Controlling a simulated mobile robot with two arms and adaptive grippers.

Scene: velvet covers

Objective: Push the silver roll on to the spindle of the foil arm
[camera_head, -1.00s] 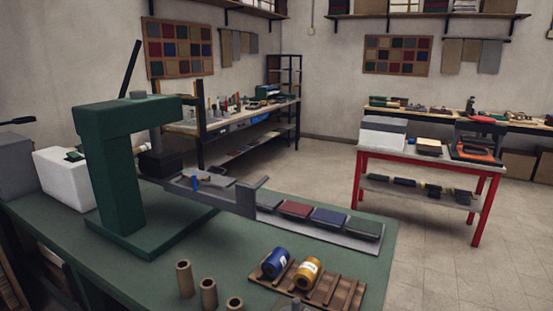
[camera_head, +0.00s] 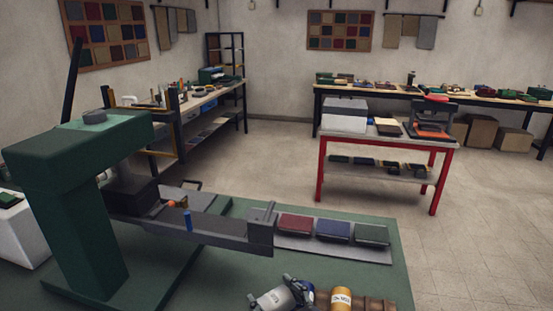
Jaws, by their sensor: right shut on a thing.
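A silver roll (camera_head: 270,299) with a pale label shows at the bottom edge, left of the yellow roll. My right gripper (camera_head: 273,291) is shut on it, with dark fingertips at its sides; the rest of the gripper is cut off by the frame. The dark grey foil arm (camera_head: 220,231) reaches right from the green press (camera_head: 85,190) and ends in an upright grey block (camera_head: 262,229). A small blue pin (camera_head: 187,220) stands by the arm; I cannot tell clearly which part is the spindle. The roll is apart from the arm, nearer to me. My left gripper is not in view.
A yellow roll (camera_head: 341,300) sits in a brown rack (camera_head: 375,304), with a blue roll (camera_head: 306,287) partly hidden beside my gripper. Red, blue and green covers lie on a grey strip (camera_head: 345,250) behind. A red-framed table (camera_head: 385,143) stands beyond open floor.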

